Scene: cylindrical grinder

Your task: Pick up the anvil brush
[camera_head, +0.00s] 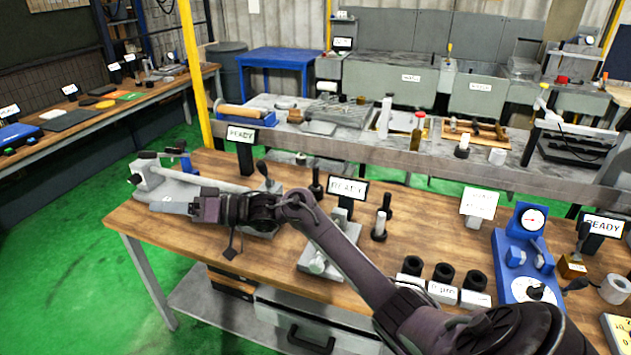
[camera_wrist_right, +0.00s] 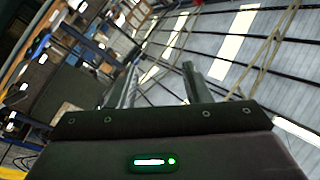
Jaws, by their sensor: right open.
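I cannot pick out the anvil brush with certainty. Several small dark upright items stand on the wooden bench (camera_head: 160,232) in the head view, including a black-topped one (camera_head: 316,181) and a dark one with a pale lower body (camera_head: 379,226). My right arm reaches across the bench from the lower right. Its gripper (camera_head: 178,207) is at the bench's left end, in front of a grey measuring fixture (camera_head: 150,176). In the right wrist view the gripper (camera_wrist_right: 158,84) has its two fingers apart with nothing between them. My left gripper is not in view.
Black ring-shaped parts (camera_head: 443,273) and a blue dial gauge stand (camera_head: 523,262) are on the right. A grey rail (camera_head: 400,160) runs behind the bench. The front-left bench top is clear.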

